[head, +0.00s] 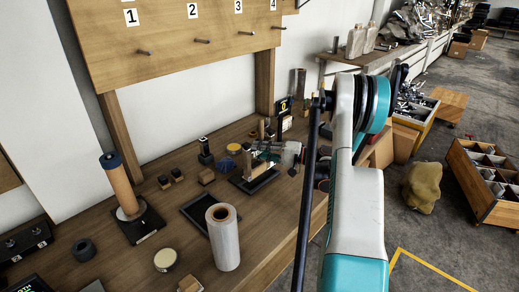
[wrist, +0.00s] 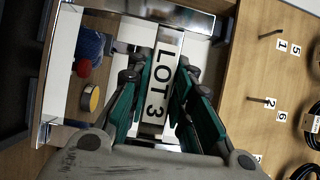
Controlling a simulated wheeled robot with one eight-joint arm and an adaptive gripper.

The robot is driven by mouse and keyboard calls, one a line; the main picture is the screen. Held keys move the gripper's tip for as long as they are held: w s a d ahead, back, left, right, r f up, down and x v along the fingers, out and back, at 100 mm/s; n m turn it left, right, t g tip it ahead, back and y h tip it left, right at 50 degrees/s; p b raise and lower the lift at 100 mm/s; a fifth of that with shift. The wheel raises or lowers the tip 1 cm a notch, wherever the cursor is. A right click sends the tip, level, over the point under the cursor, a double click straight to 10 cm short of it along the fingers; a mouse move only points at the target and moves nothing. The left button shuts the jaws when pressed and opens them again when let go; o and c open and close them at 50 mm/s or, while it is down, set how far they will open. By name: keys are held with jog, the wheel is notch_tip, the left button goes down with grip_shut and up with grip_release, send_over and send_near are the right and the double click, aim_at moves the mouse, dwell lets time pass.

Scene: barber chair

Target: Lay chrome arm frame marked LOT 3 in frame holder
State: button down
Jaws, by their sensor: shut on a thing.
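The chrome arm frame (wrist: 180,22) fills much of the wrist view. It has shiny bars along the top and left and a central bar with a white "LOT 3" label (wrist: 159,85). My gripper (wrist: 160,90) is shut on that central bar, with teal fingers on either side of the label. In the head view, my gripper (head: 288,154) is above the far part of the bench, partly hidden by my arm. A dark tray (head: 262,185) lies below it. Another flat dark tray (head: 193,208) lies nearer. I cannot tell which is the frame holder.
The wooden bench (head: 100,262) carries a silver roll (head: 223,240), an upright wooden roller (head: 120,185) on a black base, a round tin (head: 165,260) and small blocks. A numbered pegboard (head: 170,35) stands behind. Open crates (head: 487,180) stand on the floor at right.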

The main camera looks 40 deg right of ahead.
jog(key=shift+f+b, duration=0.95)
jog(key=shift+f, duration=0.95)
jog(key=c, duration=1.3)
grip_release()
jog(key=shift+c, duration=0.2)
jog(key=v, duration=1.2)
